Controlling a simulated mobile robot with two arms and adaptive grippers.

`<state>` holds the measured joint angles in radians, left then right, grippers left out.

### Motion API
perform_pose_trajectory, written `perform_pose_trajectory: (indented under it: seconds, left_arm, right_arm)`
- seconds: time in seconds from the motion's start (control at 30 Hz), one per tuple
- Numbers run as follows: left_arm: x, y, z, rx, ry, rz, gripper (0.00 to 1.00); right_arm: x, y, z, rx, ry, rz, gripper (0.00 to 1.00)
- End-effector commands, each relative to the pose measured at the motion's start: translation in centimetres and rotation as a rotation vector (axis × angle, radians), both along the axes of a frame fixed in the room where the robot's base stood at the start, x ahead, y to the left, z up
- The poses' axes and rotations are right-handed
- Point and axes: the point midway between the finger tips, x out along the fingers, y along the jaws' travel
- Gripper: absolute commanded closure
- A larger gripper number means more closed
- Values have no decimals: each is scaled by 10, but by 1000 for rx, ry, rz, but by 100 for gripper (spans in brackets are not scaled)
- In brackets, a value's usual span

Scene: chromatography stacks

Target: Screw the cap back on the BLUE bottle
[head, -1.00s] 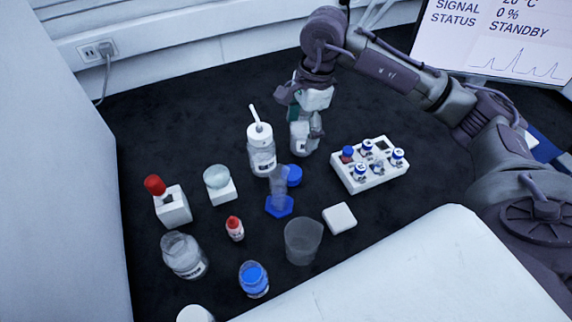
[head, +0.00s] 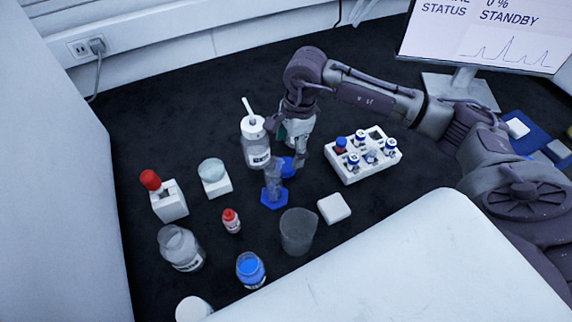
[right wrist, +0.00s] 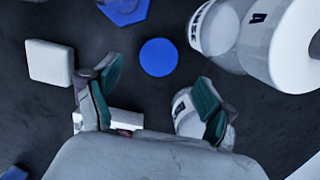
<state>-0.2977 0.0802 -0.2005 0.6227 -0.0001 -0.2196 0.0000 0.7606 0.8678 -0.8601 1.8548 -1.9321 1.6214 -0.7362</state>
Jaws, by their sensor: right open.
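A flat blue cap (head: 288,167) lies on the dark bench behind the measuring cylinder; it also shows in the right wrist view (right wrist: 158,57). A bottle showing bright blue at its top (head: 250,269) stands upright at the front. I cannot tell whether that blue is liquid or a lid. My right gripper (head: 292,150) is low over the cap, pointing down, open and empty. In the right wrist view its fingers (right wrist: 157,78) are spread wide, and the cap lies ahead of the gap, apart from both. My left gripper is not in view.
A wash bottle (head: 255,148) stands left of my gripper, the blue-footed cylinder (head: 274,198) in front. A labelled bottle (right wrist: 183,108) is beside one finger. A vial rack (head: 350,176), white block (head: 334,208), beaker (head: 298,232) and clear bottle (head: 181,250) stand around.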

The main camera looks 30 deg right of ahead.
Motion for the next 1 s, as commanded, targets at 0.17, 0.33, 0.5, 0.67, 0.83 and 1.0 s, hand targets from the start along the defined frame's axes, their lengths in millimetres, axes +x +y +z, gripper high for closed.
perform_pose_trajectory:
  seconds: [0.17,0.33,0.5,0.67,0.83,1.0]
  left_arm:
    - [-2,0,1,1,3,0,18]
    - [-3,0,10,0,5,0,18]
    - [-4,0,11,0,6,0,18]
    - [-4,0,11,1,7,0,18]
    - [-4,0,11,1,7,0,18]
    - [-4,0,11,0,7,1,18]
  right_arm:
    - [-1,1,-3,0,2,0,17]
    - [-3,5,-26,0,6,-1,17]
    - [-2,8,-47,0,2,-1,17]
    - [-1,8,-51,-1,0,-1,17]
    - [-1,8,-51,-1,0,0,17]
    - [-1,8,-51,0,0,0,34]
